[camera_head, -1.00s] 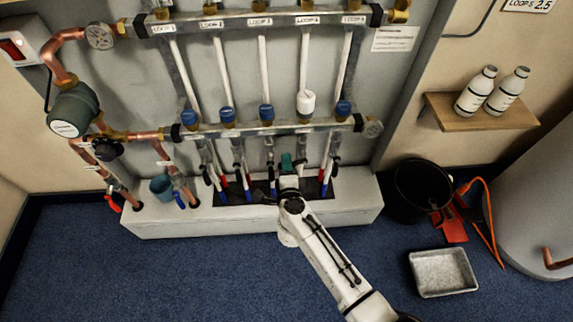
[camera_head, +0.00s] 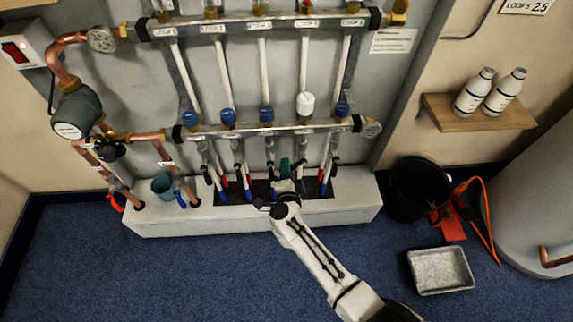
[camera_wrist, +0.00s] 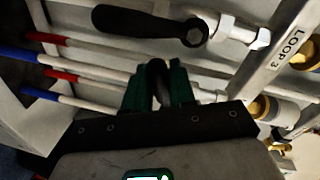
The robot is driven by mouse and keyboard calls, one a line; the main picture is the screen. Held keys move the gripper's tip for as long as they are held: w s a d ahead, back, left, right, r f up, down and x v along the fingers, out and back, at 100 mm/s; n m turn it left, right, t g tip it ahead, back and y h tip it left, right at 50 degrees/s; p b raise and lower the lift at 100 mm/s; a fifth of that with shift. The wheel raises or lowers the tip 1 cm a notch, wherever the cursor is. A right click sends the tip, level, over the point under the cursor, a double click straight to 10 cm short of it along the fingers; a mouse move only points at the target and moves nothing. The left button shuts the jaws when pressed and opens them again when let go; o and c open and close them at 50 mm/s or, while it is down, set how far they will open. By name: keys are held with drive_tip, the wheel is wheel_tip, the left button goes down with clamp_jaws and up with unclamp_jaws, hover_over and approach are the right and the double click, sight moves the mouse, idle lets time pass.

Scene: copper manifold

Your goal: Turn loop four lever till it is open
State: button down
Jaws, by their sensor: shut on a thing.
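The loop four pipe (camera_head: 303,65) is the fourth from the left, with a white cap (camera_head: 305,104) where the other loops have blue ones. My gripper (camera_head: 286,168) is low at the manifold, below the lower bar near the loop four pipe. In the wrist view its green fingers (camera_wrist: 160,88) are shut on a black lever (camera_wrist: 157,72), seen partly end-on between them. Most of this lever and its valve is hidden by the fingers. Another black lever (camera_wrist: 150,24) lies just beyond, apart from the fingers, on a neighbouring valve.
A label reading LOOP 3 (camera_wrist: 293,42) is on the bar in the wrist view. Red and blue banded pipes (camera_wrist: 62,72) run close to my fingers. A white plinth (camera_head: 230,222) stands below. A black bucket (camera_head: 418,190) and metal tray (camera_head: 440,270) are on the floor at right.

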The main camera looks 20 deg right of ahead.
drive_tip(key=d+f+n, duration=0.1)
drive_tip(key=n, duration=0.2)
drive_tip(key=d+f+n+h, duration=0.1)
drive_tip(key=n, duration=0.2)
drive_tip(key=s+d+f+n+h, duration=0.1)
drive_tip(key=n, duration=0.2)
drive_tip(key=shift+s+d+f+n+b, duration=0.15)
drive_tip(key=shift+f+n+b, duration=0.1)
drive_tip(key=shift+n+b, duration=0.15)
drive_tip(key=shift+s+d+f+n+t, duration=0.1)
drive_tip(key=shift+d+n+t, duration=0.2)
drive_tip(key=shift+n, duration=0.45)
drive_tip(key=shift+s+d+n+t, duration=0.1)
drive_tip(key=shift+d+n, duration=0.3)
drive_tip(key=shift+n, duration=0.35)
drive_tip(key=c, duration=1.1)
unclamp_jaws()
drive_tip(key=shift+p+v, duration=2.05)
drive_tip(key=shift+v, duration=3.35)
